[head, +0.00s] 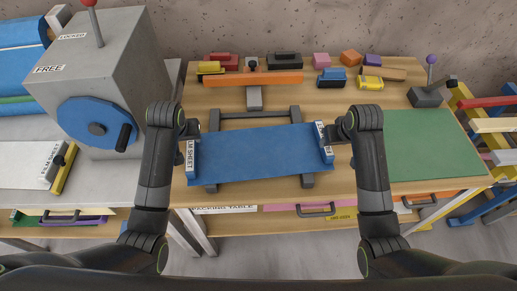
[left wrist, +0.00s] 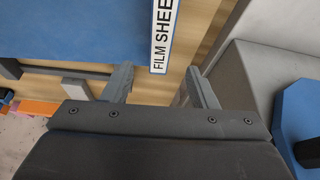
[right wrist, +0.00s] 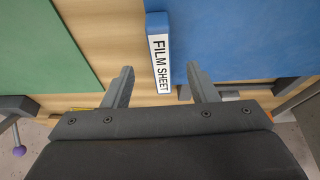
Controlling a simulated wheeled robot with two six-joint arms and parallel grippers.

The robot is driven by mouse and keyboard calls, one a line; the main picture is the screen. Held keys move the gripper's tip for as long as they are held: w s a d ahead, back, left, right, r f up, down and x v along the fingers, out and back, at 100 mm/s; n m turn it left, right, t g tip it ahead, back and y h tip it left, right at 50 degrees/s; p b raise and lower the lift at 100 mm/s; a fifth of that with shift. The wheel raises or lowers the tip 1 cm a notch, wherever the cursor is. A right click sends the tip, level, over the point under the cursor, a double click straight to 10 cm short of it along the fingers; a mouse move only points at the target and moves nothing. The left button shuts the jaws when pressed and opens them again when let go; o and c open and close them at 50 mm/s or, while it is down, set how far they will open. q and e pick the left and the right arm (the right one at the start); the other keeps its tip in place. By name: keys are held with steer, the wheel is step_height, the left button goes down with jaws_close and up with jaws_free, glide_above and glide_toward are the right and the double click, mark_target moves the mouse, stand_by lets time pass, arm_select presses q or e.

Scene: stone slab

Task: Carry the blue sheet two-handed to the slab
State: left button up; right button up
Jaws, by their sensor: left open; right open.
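The blue sheet (head: 255,153) lies flat on a dark grey frame (head: 308,181) on the packing table. White "FILM SHEET" labels mark its left end (head: 191,160) and right end (head: 324,142). My left gripper (head: 189,140) is open at the left end; in the left wrist view the label (left wrist: 162,40) points between its fingers (left wrist: 162,78). My right gripper (head: 339,133) is open at the right end; in the right wrist view the label (right wrist: 160,64) shows between its fingers (right wrist: 158,78). Neither gripper visibly holds the sheet. A grey slab-like surface (head: 100,182) is at the left.
A grey box (head: 115,60) with a blue wheel (head: 97,128) and a red-knobbed lever (head: 95,25) stands close left of my left arm. Several coloured blocks line the table's back. A green mat (head: 425,145) lies right. A purple-knobbed lever (head: 431,65) stands behind it.

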mark_target(191, 144)
arm_select(q)
steer(key=x, duration=0.7)
steer(key=shift+w+f, duration=0.2)
steer(key=shift+f, duration=0.1)
arm_select(e)
steer(key=x, duration=0.7)
steer(key=shift+w+f, duration=0.2)
steer(key=shift+f, duration=0.15)
arm_select(q)
jaws_close()
arm_select(e)
jaws_close()
